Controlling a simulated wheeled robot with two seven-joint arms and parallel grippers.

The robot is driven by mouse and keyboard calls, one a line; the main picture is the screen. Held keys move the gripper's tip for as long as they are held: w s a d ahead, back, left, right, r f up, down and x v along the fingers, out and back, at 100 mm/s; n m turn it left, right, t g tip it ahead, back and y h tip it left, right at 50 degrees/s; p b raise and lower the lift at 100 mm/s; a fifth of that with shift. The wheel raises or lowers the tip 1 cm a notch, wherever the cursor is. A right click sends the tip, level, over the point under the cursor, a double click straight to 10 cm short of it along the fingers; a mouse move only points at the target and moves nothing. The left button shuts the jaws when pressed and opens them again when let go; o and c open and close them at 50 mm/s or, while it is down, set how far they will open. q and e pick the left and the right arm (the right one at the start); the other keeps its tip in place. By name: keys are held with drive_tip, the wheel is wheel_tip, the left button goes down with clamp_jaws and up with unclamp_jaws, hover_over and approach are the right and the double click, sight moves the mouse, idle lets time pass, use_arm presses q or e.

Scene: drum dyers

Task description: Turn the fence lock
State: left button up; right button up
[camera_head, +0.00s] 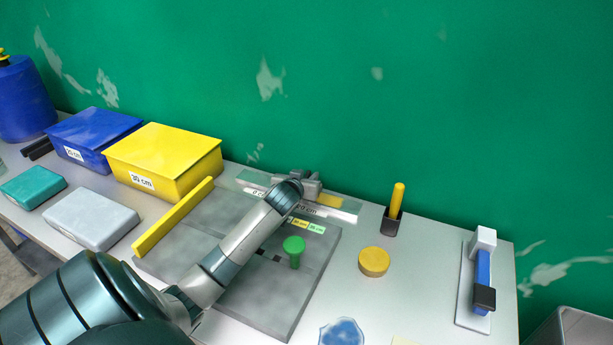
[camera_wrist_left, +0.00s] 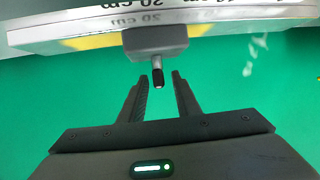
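A grey slider block (camera_wrist_left: 156,40) sits on a white scale marked 20 cm in the left wrist view. A short metal pin with a black tip (camera_wrist_left: 158,79), apparently the fence lock, sticks out of it. My left gripper (camera_wrist_left: 160,82) is open, its two fingers on either side of the black tip, with visible gaps. In the head view my left gripper (camera_head: 308,182) is at the scale (camera_head: 340,212) behind the grey board, partly hidden by my wrist. The yellow fence bar (camera_head: 175,219) lies along the board's left edge. My right gripper is not in view.
A green knob (camera_head: 294,245) stands on the grey board (camera_head: 285,310), just right of my forearm. Yellow (camera_head: 165,160) and blue (camera_head: 92,138) boxes stand left. A yellow disc (camera_head: 374,262), a holder with a yellow handle (camera_head: 397,200) and a blue-handled tool (camera_head: 482,275) are right.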

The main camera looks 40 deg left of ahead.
use_arm(q)
clamp_jaws()
drive_tip(key=shift+a+r+m+h+p, duration=0.15)
drive_tip(key=shift+m+h+p, duration=0.25)
drive_tip(key=shift+p, duration=0.3)
drive_tip(key=shift+m+t+h+p, duration=0.4)
